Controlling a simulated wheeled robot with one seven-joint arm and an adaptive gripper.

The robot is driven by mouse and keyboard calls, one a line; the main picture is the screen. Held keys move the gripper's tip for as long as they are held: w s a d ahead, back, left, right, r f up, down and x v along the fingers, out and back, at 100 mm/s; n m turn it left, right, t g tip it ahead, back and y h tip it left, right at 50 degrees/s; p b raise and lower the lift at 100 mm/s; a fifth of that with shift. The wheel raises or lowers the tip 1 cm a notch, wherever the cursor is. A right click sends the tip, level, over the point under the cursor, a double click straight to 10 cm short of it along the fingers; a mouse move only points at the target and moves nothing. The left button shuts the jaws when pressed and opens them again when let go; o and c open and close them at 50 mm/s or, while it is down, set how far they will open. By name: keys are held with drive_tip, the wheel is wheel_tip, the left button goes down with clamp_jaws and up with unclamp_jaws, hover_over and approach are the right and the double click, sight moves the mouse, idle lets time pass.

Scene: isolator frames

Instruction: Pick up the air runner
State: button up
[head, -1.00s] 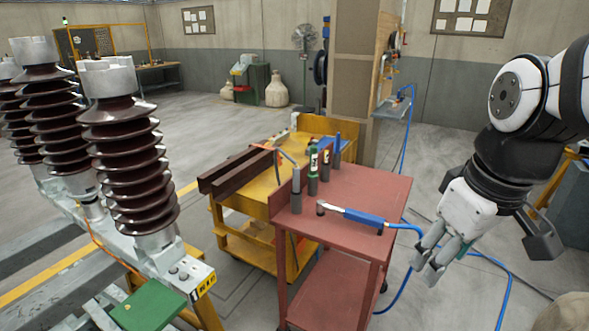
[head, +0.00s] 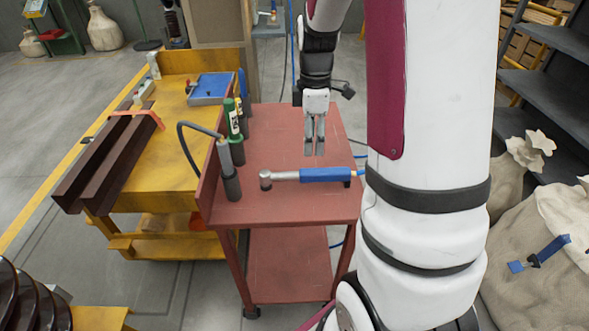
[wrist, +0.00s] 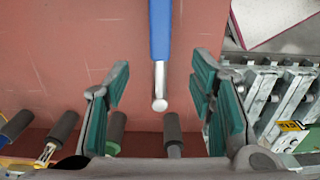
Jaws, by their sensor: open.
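The air runner (head: 327,175) has a blue grip and a silver head, which points left in the head view. It lies flat on the red cart top (head: 280,205). My gripper (head: 314,153) points down over the cart, just behind the tool in the head picture, apart from it. In the wrist view the air runner (wrist: 160,36) comes down from the top edge, its silver end between the two green-padded fingers of my gripper (wrist: 158,100). The fingers are open and empty. The grip's far end is out of the wrist view.
Dark cylinders and a green bottle (head: 231,118) stand along the cart's left edge. A yellow cart (head: 140,175) with brown beams adjoins on the left. Sacks (head: 545,230) and a shelf (head: 550,90) are at the right. The cart top around the tool is mostly clear.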

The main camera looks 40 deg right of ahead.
sight(308, 171)
wheel_tip(308, 171, down, 8)
drive_tip(key=shift+r+b, duration=0.25)
drive_tip(key=shift+b, duration=0.15)
drive_tip(key=shift+w+a+f, duration=0.1)
drive_tip(key=shift+f, duration=1.25)
drive_tip(key=shift+w+a+f, duration=0.1)
drive_tip(key=shift+f, duration=1.2)
drive_tip(key=shift+c, duration=0.6)
clamp_jaws()
